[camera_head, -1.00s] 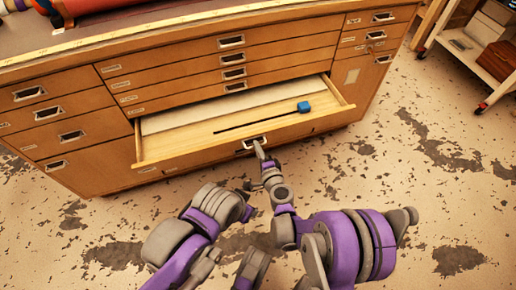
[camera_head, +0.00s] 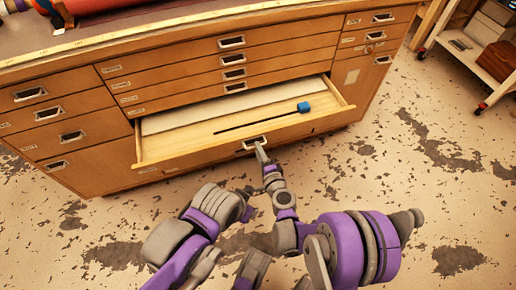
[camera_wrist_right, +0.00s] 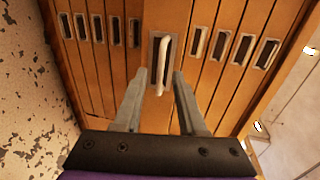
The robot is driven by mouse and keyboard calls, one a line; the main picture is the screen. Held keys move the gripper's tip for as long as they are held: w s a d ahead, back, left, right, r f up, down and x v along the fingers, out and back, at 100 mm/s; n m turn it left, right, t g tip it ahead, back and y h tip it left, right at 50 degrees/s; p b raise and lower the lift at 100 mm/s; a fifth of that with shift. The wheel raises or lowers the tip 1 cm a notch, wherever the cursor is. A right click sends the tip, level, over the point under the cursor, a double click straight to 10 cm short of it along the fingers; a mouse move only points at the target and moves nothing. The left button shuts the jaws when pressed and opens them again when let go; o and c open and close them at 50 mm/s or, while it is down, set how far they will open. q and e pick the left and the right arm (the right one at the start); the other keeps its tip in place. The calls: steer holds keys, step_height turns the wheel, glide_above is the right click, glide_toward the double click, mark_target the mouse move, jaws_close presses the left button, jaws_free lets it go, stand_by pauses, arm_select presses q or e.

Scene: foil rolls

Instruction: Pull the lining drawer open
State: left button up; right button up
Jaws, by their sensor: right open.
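My right gripper (camera_head: 262,152) is just in front of the handle. In the right wrist view the open fingers (camera_wrist_right: 159,74) point at the handle (camera_wrist_right: 164,62), which shows between their tips; I cannot tell whether they touch it.
A wheeled white cart (camera_head: 470,48) stands at the far right. The floor (camera_head: 420,190) in front and to the right is clear.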

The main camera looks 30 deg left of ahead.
steer(key=v, duration=0.9)
steer(key=shift+p, duration=0.35)
steer(key=shift+s, duration=0.15)
